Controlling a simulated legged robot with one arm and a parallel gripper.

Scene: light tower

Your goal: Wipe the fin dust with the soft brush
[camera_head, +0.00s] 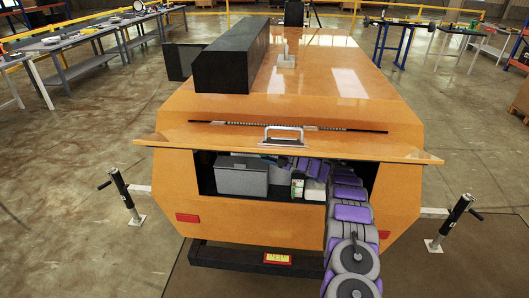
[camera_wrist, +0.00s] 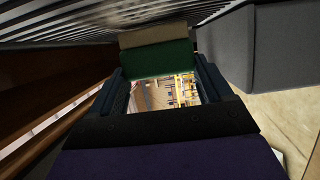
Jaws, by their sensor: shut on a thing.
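My gripper (camera_wrist: 160,70) is shut on the soft brush, whose green body (camera_wrist: 160,58) sits between the two dark fingers in the wrist view. The brush's tan bristles (camera_wrist: 153,36) point away from me, up toward a row of grey metal fins (camera_wrist: 60,24). The bristle end appears close to or at the fins; I cannot tell whether it touches. Dust on the fins cannot be made out. In the head view my arm reaches into the open rear compartment of the orange light tower trailer (camera_head: 250,222), and the gripper and brush are not clear there.
A grey box (camera_head: 242,177) stands in the compartment's left part; a grey box wall (camera_wrist: 283,45) is close on the right in the wrist view. Small white-and-green items (camera_head: 297,187) sit beside my arm. The raised orange hatch (camera_head: 215,146) overhangs the opening.

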